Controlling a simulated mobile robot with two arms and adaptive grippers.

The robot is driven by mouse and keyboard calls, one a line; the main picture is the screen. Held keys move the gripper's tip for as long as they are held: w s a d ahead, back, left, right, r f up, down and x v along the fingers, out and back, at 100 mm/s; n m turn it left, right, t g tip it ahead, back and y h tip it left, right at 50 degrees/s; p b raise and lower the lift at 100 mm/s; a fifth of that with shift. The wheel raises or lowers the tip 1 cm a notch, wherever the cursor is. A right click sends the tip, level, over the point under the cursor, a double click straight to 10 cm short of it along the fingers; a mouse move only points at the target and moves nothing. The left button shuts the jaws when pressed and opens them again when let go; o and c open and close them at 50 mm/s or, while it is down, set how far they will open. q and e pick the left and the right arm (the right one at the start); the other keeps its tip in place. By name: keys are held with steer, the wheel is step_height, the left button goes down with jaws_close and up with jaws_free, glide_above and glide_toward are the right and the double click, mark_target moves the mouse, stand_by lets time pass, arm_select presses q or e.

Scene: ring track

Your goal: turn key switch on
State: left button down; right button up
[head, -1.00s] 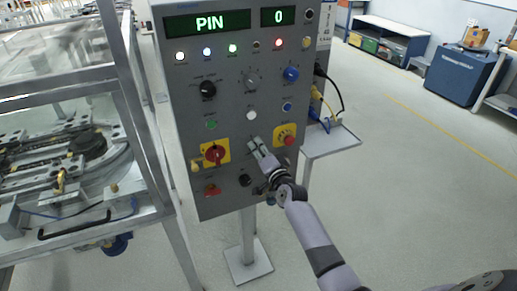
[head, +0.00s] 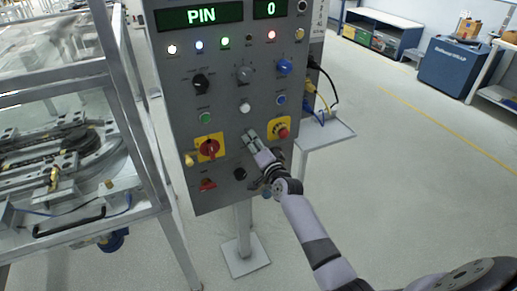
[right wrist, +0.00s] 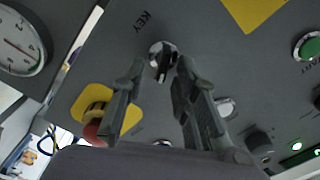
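The key switch (right wrist: 160,47) shows in the right wrist view as a silver round collar with a dark key standing out of it, beside the label KEY. My right gripper (right wrist: 161,68) is open, with one finger on each side of the key. A gap shows between the key and each finger. In the head view my right gripper (head: 249,136) is at the grey control panel (head: 225,140), between the red rotary switch and the red emergency button, and hides the key switch. My left gripper is not in view.
Close by are the red rotary switch on a yellow plate (head: 208,148), the emergency button (head: 282,131), a white button (head: 244,108) and a black knob (head: 240,174). A round gauge (right wrist: 20,42) shows in the right wrist view. A metal-framed machine stands left of the panel.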

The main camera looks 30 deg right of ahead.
steer(key=s, duration=1.1)
steer(key=shift+s+a, duration=0.2)
steer(key=shift+s, duration=0.2)
steer(key=s+a+f+n+g, duration=0.2)
steer(key=s+f+g, duration=0.15)
steer(key=f, duration=0.75)
steer(key=s+a+f+n+g+y, duration=0.15)
steer(key=s+f, duration=0.35)
steer(key=f, duration=0.7)
steer(key=s+a+f+n+g, duration=0.25)
steer(key=s+f, duration=0.25)
steer(key=f, duration=0.6)
steer(key=s+a+f+n+g, duration=0.1)
steer(key=s+f+n+g, duration=0.35)
steer(key=s+f, duration=0.85)
steer(key=s+f+n+g, duration=0.2)
steer(key=s+f, duration=0.1)
steer(key=s, duration=0.9)
steer(key=s+f+n+g, duration=0.2)
steer(key=s+f+g, duration=0.1)
steer(key=s, duration=0.8)
steer(key=shift+s+f+n+h, duration=0.35)
steer(key=shift+s+f+h, duration=0.1)
steer(key=shift+f, duration=0.2)
steer(key=shift+w, duration=0.1)
steer(key=shift+c, duration=0.4)
